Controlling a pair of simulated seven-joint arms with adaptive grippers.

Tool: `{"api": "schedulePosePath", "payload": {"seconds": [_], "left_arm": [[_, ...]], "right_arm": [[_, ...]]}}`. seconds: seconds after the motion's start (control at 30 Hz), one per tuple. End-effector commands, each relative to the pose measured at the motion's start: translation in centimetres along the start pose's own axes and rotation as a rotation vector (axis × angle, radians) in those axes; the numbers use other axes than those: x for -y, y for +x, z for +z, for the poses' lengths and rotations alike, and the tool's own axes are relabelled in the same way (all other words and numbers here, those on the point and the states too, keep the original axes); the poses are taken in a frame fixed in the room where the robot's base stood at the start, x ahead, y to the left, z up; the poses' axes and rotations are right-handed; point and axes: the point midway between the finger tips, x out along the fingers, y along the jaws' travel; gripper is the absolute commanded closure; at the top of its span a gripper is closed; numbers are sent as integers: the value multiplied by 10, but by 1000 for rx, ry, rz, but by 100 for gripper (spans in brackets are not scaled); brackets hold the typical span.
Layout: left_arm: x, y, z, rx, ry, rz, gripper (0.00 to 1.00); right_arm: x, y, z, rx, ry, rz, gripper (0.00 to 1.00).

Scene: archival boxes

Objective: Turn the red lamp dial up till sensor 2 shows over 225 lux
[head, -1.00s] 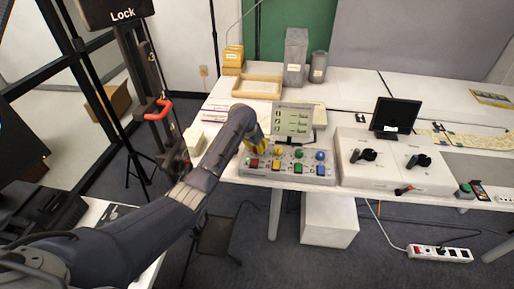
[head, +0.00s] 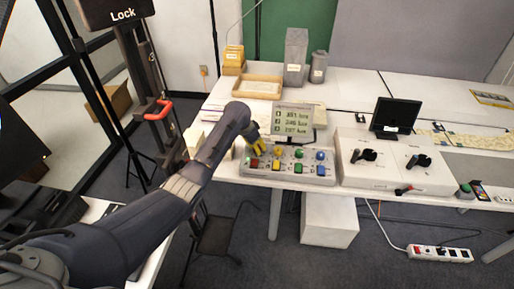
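The grey control box (head: 287,172) stands at the front of the white table, with a row of coloured dials above a row of coloured buttons. The yellow dial (head: 278,150), green dial (head: 299,153) and blue dial (head: 320,155) show. My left gripper (head: 253,143), with yellowish fingers, is at the box's left end, over the place of the red dial. It largely hides that dial, and I cannot tell its finger opening or whether it touches. The display (head: 292,118) behind shows three lux rows; the second seems to read about 246. My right gripper is out of view.
A white panel with black handles (head: 391,165) and a small black screen (head: 396,115) stand right of the box. A wooden tray (head: 257,86), grey containers (head: 296,57) and yellow card boxes (head: 233,57) are at the back. A red button (head: 254,163) sits below the gripper.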

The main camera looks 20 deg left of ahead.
Motion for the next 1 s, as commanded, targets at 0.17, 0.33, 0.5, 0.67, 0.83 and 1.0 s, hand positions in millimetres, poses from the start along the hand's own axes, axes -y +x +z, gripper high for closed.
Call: {"api": "schedulePosePath", "payload": {"seconds": [0.17, 0.33, 0.5, 0.67, 0.83, 1.0], "left_arm": [[0, -1, -3, -6, -1, -1, 68], [0, -1, -2, -4, -1, -1, 48], [0, 0, -1, -2, -1, -1, 48], [0, -3, -1, -2, 0, -1, 48], [0, -20, -1, -4, 0, -2, 48], [1, -51, -1, -4, 1, -3, 48]], "right_arm": [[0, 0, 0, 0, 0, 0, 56], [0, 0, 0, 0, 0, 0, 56], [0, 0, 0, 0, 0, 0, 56], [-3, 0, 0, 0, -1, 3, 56], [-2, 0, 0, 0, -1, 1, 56], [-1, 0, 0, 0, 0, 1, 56]]}}
